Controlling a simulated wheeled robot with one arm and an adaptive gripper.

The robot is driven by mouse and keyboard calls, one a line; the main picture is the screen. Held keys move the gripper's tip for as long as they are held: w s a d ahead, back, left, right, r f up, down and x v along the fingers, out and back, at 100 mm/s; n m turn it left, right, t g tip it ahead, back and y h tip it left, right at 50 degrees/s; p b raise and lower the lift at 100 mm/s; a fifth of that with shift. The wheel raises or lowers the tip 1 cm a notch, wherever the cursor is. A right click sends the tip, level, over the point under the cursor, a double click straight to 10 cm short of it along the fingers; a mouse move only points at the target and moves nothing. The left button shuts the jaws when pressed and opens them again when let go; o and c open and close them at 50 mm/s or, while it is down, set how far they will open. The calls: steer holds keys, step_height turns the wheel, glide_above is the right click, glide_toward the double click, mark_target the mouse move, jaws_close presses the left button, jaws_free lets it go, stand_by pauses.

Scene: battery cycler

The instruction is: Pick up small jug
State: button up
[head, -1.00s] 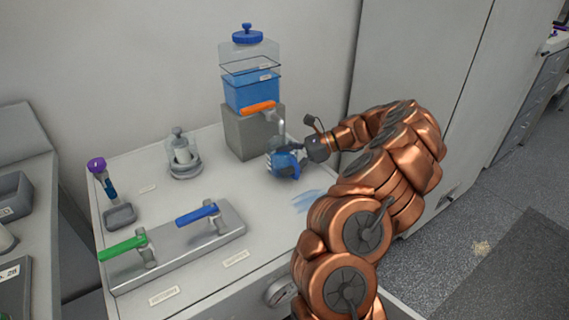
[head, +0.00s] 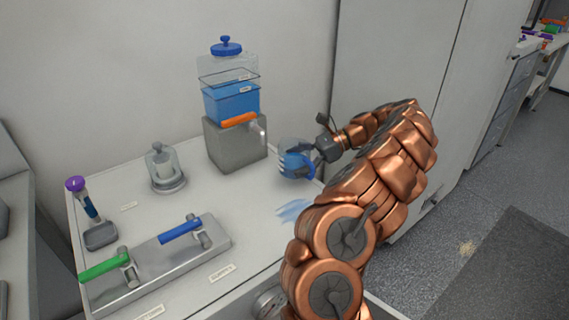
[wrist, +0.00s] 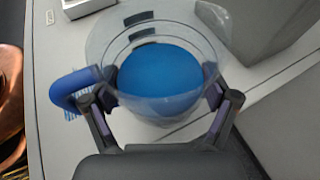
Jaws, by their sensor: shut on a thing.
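The small jug (head: 291,160) is a clear vessel with blue liquid inside and a blue handle. In the head view it is to the right of the grey block under the dispenser. My gripper (head: 312,159) is shut on the jug from the right. In the wrist view the jug (wrist: 160,75) fills the middle, with a finger of my gripper (wrist: 160,103) on each side of its wall. Its blue handle (wrist: 72,86) is at the left, beside the left finger. Whether the jug's base touches the table is hard to tell.
A dispenser tank of blue liquid (head: 232,103) with an orange lever stands on a grey block (head: 236,145). A glass jar (head: 165,170), a rail with green and blue levers (head: 160,262) and a small tray (head: 100,236) share the worktop. A tall cabinet (head: 400,60) stands behind my arm.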

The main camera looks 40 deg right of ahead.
steer(key=shift+s+d+r+p, duration=0.2)
steer(key=shift+s+d+p, duration=0.15)
steer(key=shift+s+d, duration=0.45)
steer(key=shift+s+d+r+p, duration=0.15)
steer(key=shift+s+d+p, duration=0.3)
steer(key=shift+d, duration=0.5)
steer(key=shift+s+d+r+p, duration=0.1)
steer(key=shift+s+d+p, duration=0.85)
steer(key=shift+d, duration=0.25)
steer(key=shift+s+d, duration=0.15)
